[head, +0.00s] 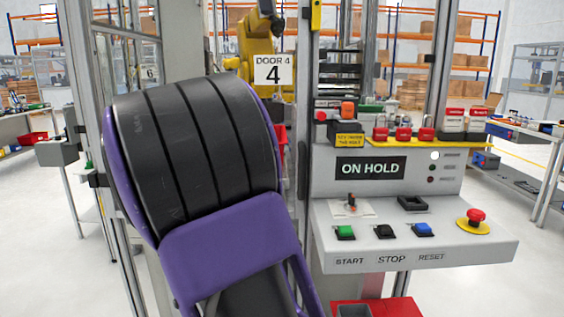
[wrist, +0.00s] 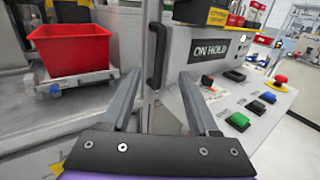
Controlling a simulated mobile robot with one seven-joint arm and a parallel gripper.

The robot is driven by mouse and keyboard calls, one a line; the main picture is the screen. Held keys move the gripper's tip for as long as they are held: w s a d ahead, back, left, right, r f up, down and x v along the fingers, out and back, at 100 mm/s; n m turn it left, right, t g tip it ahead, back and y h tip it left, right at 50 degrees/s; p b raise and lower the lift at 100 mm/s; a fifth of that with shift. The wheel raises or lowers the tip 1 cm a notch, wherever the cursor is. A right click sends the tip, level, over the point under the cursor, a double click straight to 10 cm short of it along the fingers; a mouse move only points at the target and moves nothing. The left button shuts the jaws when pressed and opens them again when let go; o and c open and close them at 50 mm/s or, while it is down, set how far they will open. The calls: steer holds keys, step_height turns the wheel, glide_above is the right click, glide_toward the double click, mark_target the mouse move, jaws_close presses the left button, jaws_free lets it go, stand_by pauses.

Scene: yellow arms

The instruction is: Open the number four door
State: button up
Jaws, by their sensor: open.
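A white sign reading "DOOR 4" (head: 273,70) hangs on the cell front in the head view, just right of my purple and black arm. The arm hides much of the door below it. In the wrist view a black vertical door handle (wrist: 156,68) stands on a pale metal upright. My gripper (wrist: 161,72) is open and empty, with one grey finger on each side of the handle in the picture. Whether the fingertips reach around the handle or stop short of it is hard to tell. The gripper is hidden in the head view. The door appears shut.
Right of the door stands a control panel (head: 490,250) with START, STOP and RESET buttons, an emergency stop (head: 475,218) and an "ON HOLD" display (head: 370,168). A red bin (wrist: 70,50) sits inside the cell on the left. A yellow robot arm (head: 256,45) stands behind.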

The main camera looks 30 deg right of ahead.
mark_target(301, 161)
steer(key=p+x, duration=0.1)
steer(key=x, duration=1.6)
steer(key=shift+d, duration=0.15)
jaws_close()
stand_by(0.8)
